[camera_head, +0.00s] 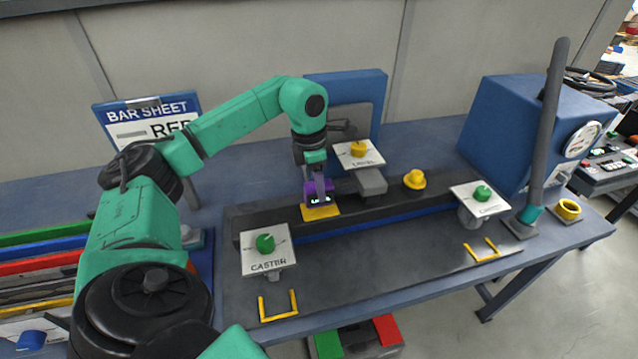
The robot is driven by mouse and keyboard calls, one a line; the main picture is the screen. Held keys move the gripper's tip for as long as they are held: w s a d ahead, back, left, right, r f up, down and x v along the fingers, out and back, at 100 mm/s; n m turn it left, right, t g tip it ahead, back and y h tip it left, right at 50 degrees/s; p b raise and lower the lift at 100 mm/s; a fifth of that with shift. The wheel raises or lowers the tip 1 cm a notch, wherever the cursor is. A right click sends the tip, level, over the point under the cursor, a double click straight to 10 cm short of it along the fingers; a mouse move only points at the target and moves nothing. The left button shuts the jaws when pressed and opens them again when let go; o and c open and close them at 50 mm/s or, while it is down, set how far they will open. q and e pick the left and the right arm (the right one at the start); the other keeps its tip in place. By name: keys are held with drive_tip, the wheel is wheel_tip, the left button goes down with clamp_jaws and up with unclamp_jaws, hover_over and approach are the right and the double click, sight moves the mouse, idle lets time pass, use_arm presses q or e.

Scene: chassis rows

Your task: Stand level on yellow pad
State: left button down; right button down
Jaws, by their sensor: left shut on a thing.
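The level is a small purple block (311,189) with a dark lit display, in the middle of the head view. My left gripper (319,183) points down from above and is shut on it. The yellow pad (321,213) lies on the dark chassis rail, directly beneath the level. The level's lower edge overlaps the pad in the picture, and I cannot tell whether it touches or hovers just above. The level looks upright. My right gripper is not in view.
A white card with a yellow knob (358,150) stands close behind the level. A yellow knob (414,179) sits on the rail to the right. The caster card (266,252) is at front left, another card (481,198) at right. A blue gauge box (510,130) stands at back right.

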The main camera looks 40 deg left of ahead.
use_arm(q)
drive_tip(key=shift+w, duration=0.1)
idle(0.3)
drive_tip(key=shift+f+b, duration=0.45)
drive_tip(key=shift+f, duration=0.45)
drive_tip(key=shift+f, duration=0.35)
idle(0.5)
drive_tip(key=shift+c, duration=1.8)
unclamp_jaws()
